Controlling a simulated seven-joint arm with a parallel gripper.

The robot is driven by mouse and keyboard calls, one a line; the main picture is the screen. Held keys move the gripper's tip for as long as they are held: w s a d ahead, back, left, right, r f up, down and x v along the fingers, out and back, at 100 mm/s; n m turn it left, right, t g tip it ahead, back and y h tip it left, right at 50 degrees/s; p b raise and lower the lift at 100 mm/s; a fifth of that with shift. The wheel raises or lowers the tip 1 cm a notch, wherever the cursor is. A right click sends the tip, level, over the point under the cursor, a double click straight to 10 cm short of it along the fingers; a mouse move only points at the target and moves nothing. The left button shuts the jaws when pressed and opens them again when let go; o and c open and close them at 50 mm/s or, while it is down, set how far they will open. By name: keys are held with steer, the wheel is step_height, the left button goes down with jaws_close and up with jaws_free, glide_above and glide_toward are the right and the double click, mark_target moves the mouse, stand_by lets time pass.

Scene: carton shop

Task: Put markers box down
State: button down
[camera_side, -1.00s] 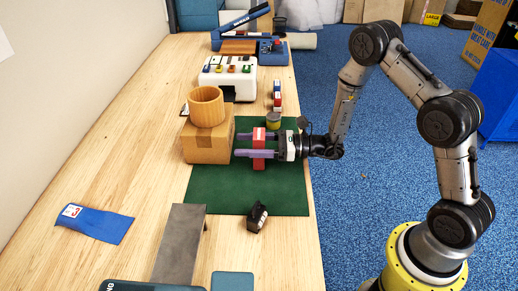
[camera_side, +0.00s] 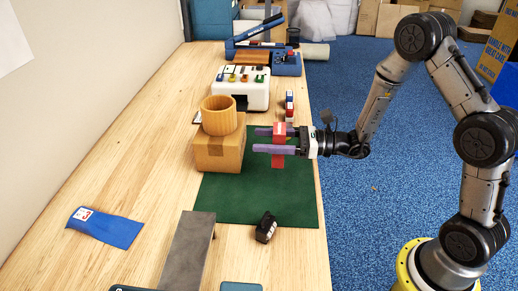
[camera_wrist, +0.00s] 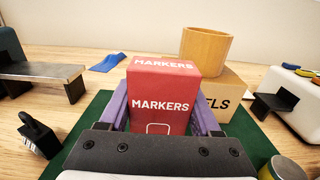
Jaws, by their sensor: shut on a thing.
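The markers box (camera_side: 278,161) is red and upright between the two purple fingers of my gripper (camera_side: 268,141). In the wrist view the markers box (camera_wrist: 160,88) fills the middle, with white "MARKERS" lettering on its near face and top. My gripper (camera_wrist: 162,112) is shut on it, one finger along each side. The box is over the green mat (camera_side: 258,205); its base is hidden in the wrist view, and I cannot tell how high it is above the mat.
A brown carton (camera_side: 220,153) with a wooden cup (camera_side: 219,117) on top stands left of the gripper. A small can (camera_wrist: 284,169) is close by at right in the wrist view. The mat's front middle is clear.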

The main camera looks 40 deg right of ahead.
mark_target(278, 132)
steer(key=s+r, duration=0.3)
steer(key=shift+d+r, duration=0.35)
steer(key=shift+r, duration=0.05)
steer(key=s+d+r, duration=0.1)
steer(key=s+r, duration=0.2)
steer(key=s, duration=0.5)
steer(key=shift+s+d+r, duration=0.25)
steer(key=shift+d, duration=0.05)
